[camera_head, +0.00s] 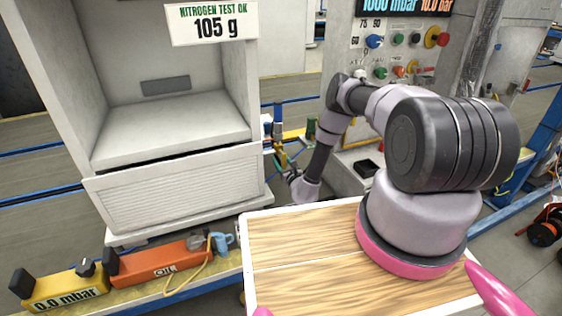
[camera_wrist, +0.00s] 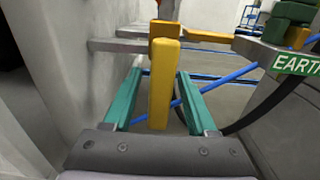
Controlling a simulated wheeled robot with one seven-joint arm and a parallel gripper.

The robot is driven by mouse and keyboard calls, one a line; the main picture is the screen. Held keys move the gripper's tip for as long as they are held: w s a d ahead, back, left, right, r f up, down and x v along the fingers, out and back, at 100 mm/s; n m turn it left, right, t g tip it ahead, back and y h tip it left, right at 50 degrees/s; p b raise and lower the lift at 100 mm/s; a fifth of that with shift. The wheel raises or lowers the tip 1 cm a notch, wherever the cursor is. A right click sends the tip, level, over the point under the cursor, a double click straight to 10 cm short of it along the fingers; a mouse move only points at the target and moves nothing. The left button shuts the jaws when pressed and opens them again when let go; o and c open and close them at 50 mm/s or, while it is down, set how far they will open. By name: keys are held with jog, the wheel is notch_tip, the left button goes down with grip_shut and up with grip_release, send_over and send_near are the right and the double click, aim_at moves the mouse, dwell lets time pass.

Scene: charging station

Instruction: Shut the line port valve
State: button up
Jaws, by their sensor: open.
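In the wrist view a long yellow lever (camera_wrist: 163,85) hangs upright from an orange part (camera_wrist: 163,29) on a grey pipe (camera_wrist: 115,46). I take it to be the valve's handle, but no label on it shows. My gripper (camera_wrist: 160,74) is open, with one teal finger on each side of the lever. Gaps show between the lever and both fingers, and I cannot tell the depth. In the head view my gripper (camera_head: 282,160) is small, to the right of the white cabinet, and the lever is hard to make out there.
A pale wall (camera_wrist: 60,70) stands close left of my gripper. A green EARTH label (camera_wrist: 297,63) and dark cable are at right. The head view shows the white cabinet (camera_head: 180,185), a button panel (camera_head: 400,45), an orange OIL box (camera_head: 160,265) and a yellow gauge box (camera_head: 60,292).

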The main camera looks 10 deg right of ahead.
jog(key=shift+w, duration=0.5)
jog(key=shift+c, duration=0.3)
grip_shut()
dwell(0.9)
